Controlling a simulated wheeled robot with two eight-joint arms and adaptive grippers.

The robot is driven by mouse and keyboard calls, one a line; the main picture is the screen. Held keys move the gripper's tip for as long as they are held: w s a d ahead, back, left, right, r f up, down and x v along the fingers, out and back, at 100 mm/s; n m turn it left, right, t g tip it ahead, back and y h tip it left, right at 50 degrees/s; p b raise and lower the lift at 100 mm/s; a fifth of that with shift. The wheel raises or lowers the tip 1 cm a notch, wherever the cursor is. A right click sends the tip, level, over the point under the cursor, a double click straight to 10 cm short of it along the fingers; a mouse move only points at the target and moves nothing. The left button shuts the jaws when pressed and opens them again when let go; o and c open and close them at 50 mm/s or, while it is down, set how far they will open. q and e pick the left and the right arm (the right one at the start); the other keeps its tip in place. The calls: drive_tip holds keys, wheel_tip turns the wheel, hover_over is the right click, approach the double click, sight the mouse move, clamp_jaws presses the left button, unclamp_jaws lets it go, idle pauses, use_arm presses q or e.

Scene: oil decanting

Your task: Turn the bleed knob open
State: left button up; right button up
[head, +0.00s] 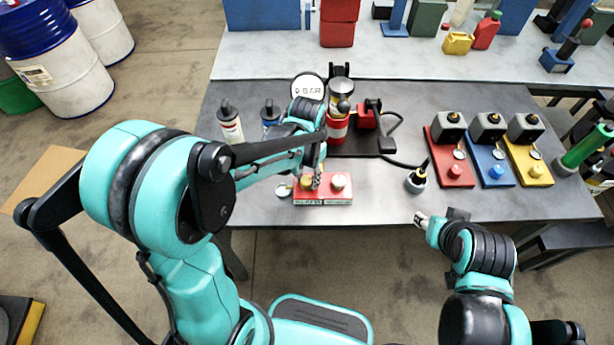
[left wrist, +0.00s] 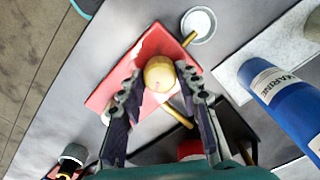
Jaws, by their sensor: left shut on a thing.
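A red block (head: 325,199) with two knobs on top lies at the table's front edge in the head view, with labels on its front face too small to read. A pale knob (head: 338,180) stands on its right half, clear of my fingers. My left gripper (head: 311,183) is over the left half and hides most of that side. In the left wrist view my left gripper (left wrist: 162,88) is shut on the round brass bleed knob (left wrist: 159,73), one finger on each side. The red block (left wrist: 132,62) is beneath. My right gripper (head: 440,217) is at the front edge; its jaw opening is unclear.
A gauge (head: 308,87) and a red pump-like unit (head: 337,128) stand behind the block. A small round dish (left wrist: 198,24) is beside it. Red, blue and yellow stands (head: 488,165) line the right side.

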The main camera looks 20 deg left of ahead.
sight(307, 180)
use_arm(q)
drive_tip(key=m, duration=0.4)
drive_tip(key=shift+m, duration=0.4)
idle(0.4)
drive_tip(key=o, duration=1.1)
drive_tip(key=shift+o, duration=0.2)
drive_tip(key=shift+r, duration=0.15)
wheel_tip(307, 180, up, 12)
drive_tip(key=shift+s, duration=0.1)
